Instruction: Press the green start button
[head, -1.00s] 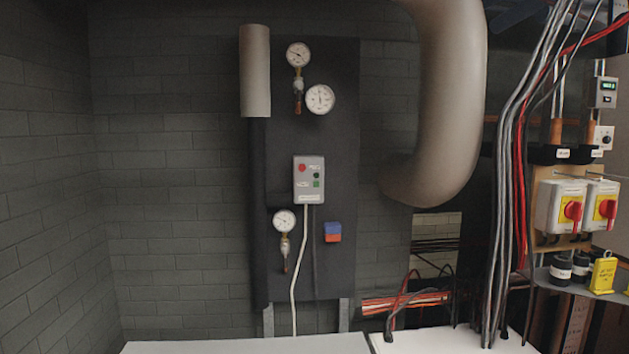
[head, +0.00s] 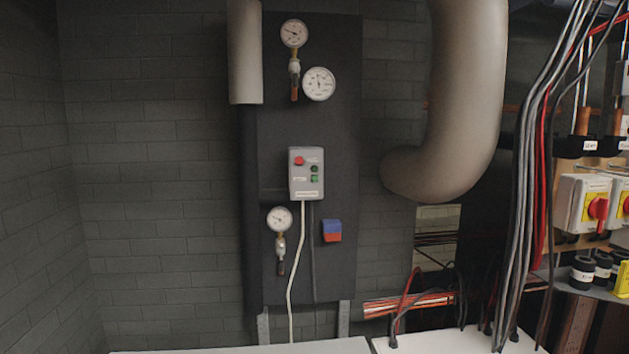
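A small grey control box (head: 306,188) is mounted on a dark panel on the wall, near the middle of the head view. It has a red button (head: 299,161) at upper left. The green start button (head: 315,179) is at its lower right, below a dark element (head: 314,169). A pale cable runs down from the box. My gripper is not in view.
Round gauges sit above (head: 294,34) and below (head: 279,220) the box. A blue and red device (head: 332,231) is at lower right. A thick pipe (head: 460,110) bends at right, near hanging cables (head: 530,150). White surfaces (head: 240,347) lie along the bottom.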

